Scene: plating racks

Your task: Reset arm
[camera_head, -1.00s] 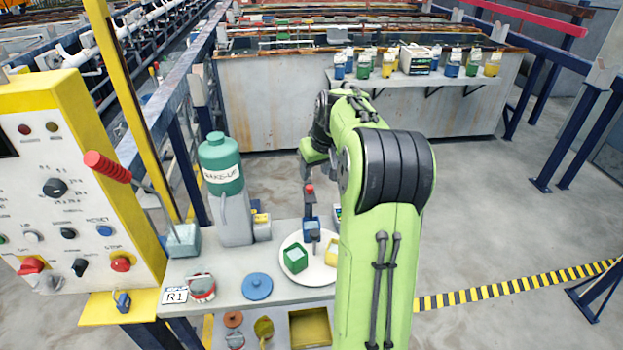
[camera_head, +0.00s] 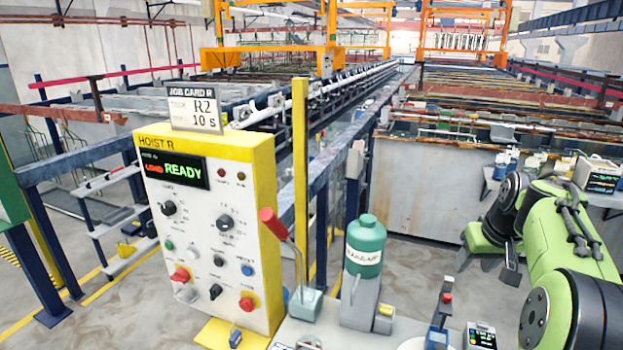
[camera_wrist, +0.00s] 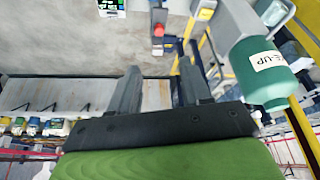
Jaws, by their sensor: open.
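My green arm (camera_head: 565,245) is at the right of the head view, bent, with its gripper (camera_head: 487,264) held in the air above and behind the bench. In the wrist view my gripper (camera_wrist: 158,88) has two grey fingers spread apart with nothing between them. The fingers are clear of the bench things. The green MAKE-UP bottle (camera_head: 365,246) stands to the left of my gripper in the head view. It also shows at the right of the wrist view (camera_wrist: 262,72).
The hoist panel (camera_head: 205,230), reading READY, stands left, with a job card (camera_head: 194,109) on top. A red-handled lever (camera_head: 281,226) stands beside the bottle. A red-topped device (camera_head: 440,312) and a small display (camera_head: 481,336) are on the bench. A shelf of bottles is behind my arm.

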